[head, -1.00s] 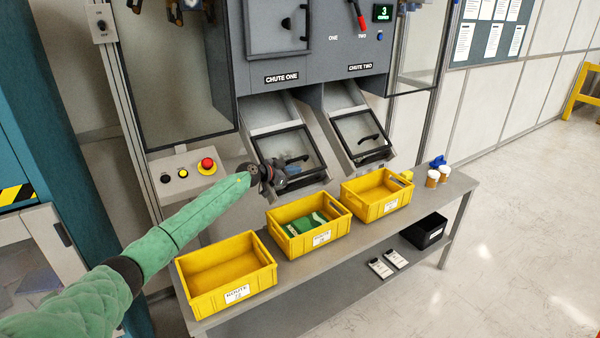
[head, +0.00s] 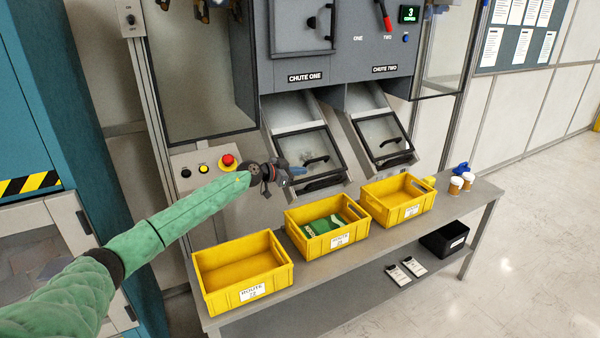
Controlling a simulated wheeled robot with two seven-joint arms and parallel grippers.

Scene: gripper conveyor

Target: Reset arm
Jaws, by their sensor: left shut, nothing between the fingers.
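My left arm reaches in from the left in a green sleeve. Its gripper (head: 296,171) is shut and empty, held above the bench in front of the chute one door (head: 304,152) and above the middle yellow bin. Whether it touches the door cannot be told. My right gripper is not in view.
Three yellow bins stand on the grey bench (head: 375,236): left bin (head: 245,292) empty, middle bin (head: 335,240) holding a green packet (head: 324,225), right bin (head: 412,211) empty. A red button (head: 228,160) is behind my wrist.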

